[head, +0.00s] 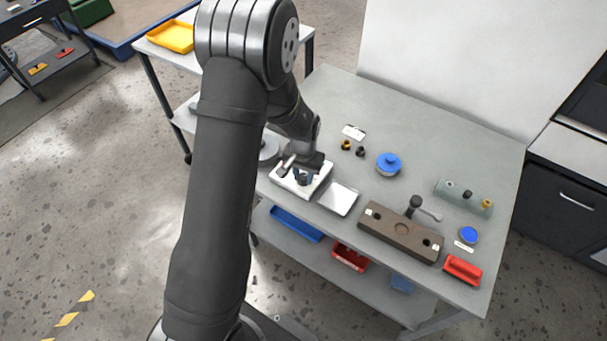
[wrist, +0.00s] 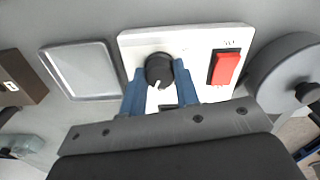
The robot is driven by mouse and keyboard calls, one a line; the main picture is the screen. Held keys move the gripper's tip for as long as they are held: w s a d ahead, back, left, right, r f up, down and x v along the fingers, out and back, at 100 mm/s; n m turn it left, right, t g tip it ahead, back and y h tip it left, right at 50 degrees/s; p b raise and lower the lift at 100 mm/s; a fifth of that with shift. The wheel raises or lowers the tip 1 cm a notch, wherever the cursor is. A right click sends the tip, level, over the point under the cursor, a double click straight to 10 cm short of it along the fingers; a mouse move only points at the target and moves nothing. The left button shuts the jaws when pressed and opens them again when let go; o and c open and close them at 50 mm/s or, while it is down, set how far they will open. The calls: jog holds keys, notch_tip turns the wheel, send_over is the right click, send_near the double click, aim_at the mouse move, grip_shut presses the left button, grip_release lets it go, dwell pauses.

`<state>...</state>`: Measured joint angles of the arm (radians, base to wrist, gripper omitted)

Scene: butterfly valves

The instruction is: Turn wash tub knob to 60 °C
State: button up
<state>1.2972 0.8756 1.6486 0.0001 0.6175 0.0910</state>
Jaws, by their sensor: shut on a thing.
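The wash tub knob (wrist: 159,70) is a round black dial with a white pointer mark, on a white control panel (wrist: 135,45). In the wrist view the pointer is toward the lower side of the picture. My gripper (wrist: 160,82) has its blue fingers on both sides of the knob and is shut on it. The dial's scale marks are too small to read. A red rocker switch (wrist: 226,68) sits on the same panel, right of the knob. In the head view the white panel (head: 289,190) is at the left end of the table, partly hidden under my gripper (head: 303,177).
A shallow light tray (head: 338,198) lies beside the panel. A brown block with a lever (head: 400,232), a blue-topped round part (head: 389,163) and a red block (head: 462,270) are farther right. A grey round part (wrist: 290,75) stands close to the panel's switch end.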

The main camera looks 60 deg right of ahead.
aim_at(303, 177)
jog(key=shift+m, duration=1.1)
jog(key=o, duration=1)
jog(key=shift+c, duration=0.2)
notch_tip(303, 177, up, 17)
jog(key=shift+r, duration=0.2)
jog(key=shift+f, duration=0.15)
